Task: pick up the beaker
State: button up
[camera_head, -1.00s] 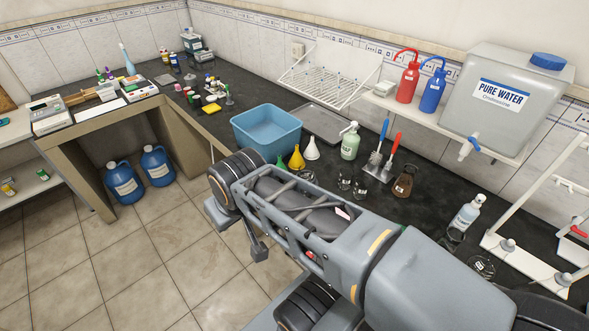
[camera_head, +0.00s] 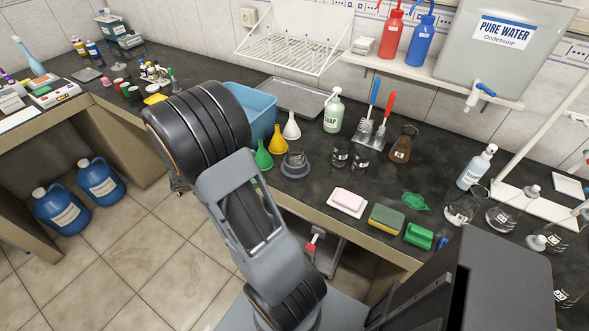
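Two small dark-looking glass vessels, which look like beakers, stand side by side on the black bench: the left one (camera_head: 340,156) and the right one (camera_head: 361,158). They are behind the pink sponge and in front of the brush stand. I cannot tell which one the task means. My arm crosses the left middle of the view, well to the left of them. My gripper cannot be made out; the arm's large rounded joint covers the area where its end may be.
Funnels (camera_head: 278,141), a soap bottle (camera_head: 333,112), a brush stand (camera_head: 370,137) and a brown flask (camera_head: 402,146) surround the glassware. Clear flasks (camera_head: 504,214) stand at the right. A blue basin (camera_head: 262,112) is partly hidden.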

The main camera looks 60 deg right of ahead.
aim_at(288, 155)
jog(key=d+f+n+h, duration=0.1)
jog(key=d, duration=0.2)
jog(key=s+d+f+n+h, duration=0.1)
jog(key=d+f, duration=0.1)
jog(key=d, duration=0.2)
jog(key=d+f+n+h, duration=0.2)
jog(key=d, duration=0.2)
jog(key=shift+s+d+f+b, duration=0.25)
jog(key=shift+b, duration=0.15)
jog(key=shift+p+x, duration=0.6)
jog(key=shift+x, duration=2.4)
jog(key=shift+r, duration=0.1)
jog(key=c, duration=1.1)
